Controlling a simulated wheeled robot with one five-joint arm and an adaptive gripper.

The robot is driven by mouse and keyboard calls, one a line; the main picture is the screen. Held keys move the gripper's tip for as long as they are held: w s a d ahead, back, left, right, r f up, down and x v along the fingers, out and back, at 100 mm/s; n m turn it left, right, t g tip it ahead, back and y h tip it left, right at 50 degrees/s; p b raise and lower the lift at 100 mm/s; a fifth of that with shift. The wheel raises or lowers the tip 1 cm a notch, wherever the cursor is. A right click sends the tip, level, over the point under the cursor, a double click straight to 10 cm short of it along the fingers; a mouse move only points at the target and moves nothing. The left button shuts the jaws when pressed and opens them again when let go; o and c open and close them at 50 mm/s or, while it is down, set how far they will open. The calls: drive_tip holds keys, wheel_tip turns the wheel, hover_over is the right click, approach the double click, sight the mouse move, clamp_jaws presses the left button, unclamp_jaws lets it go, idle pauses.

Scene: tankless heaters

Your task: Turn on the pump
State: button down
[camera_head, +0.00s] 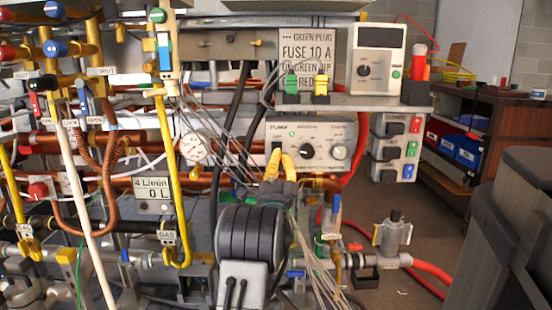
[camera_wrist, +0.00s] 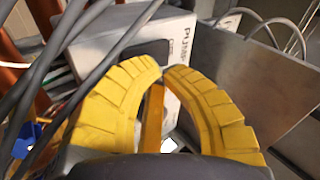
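The pump control box (camera_head: 320,130) is a light grey panel labelled PUMP near the middle of the head view. Its face has a black knob (camera_head: 306,150), a pale round knob (camera_head: 339,152) and a dark switch-like part at its left side. My gripper (camera_head: 282,155) has yellow ribbed fingers in front of the lower left of this panel and partly hides it. In the wrist view my gripper (camera_wrist: 163,71) has its fingertips almost together, with nothing visible held. The box (camera_wrist: 180,45) is behind them, its lettering sideways. Contact with the switch cannot be told.
Grey cables (camera_wrist: 60,50) cross the left of the wrist view, close to my fingers. Copper and yellow pipes (camera_head: 170,170) fill the left. A fuse sign (camera_head: 308,55) and another grey meter box (camera_head: 377,62) stand above. Open floor (camera_head: 400,215) lies to the right.

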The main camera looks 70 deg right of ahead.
drive_tip(key=shift+s+a, duration=0.15)
drive_tip(key=shift+a, duration=0.25)
drive_tip(key=shift+s+a+r, duration=0.1)
drive_tip(key=shift+s+a, duration=0.15)
drive_tip(key=shift+a, duration=0.55)
drive_tip(key=shift+s+a+r, duration=0.15)
drive_tip(key=shift+s+a, duration=0.1)
drive_tip(key=shift+a, duration=0.55)
drive_tip(key=shift+s+a+r, duration=0.1)
drive_tip(key=shift+s+a, duration=0.15)
drive_tip(key=shift+a, duration=0.55)
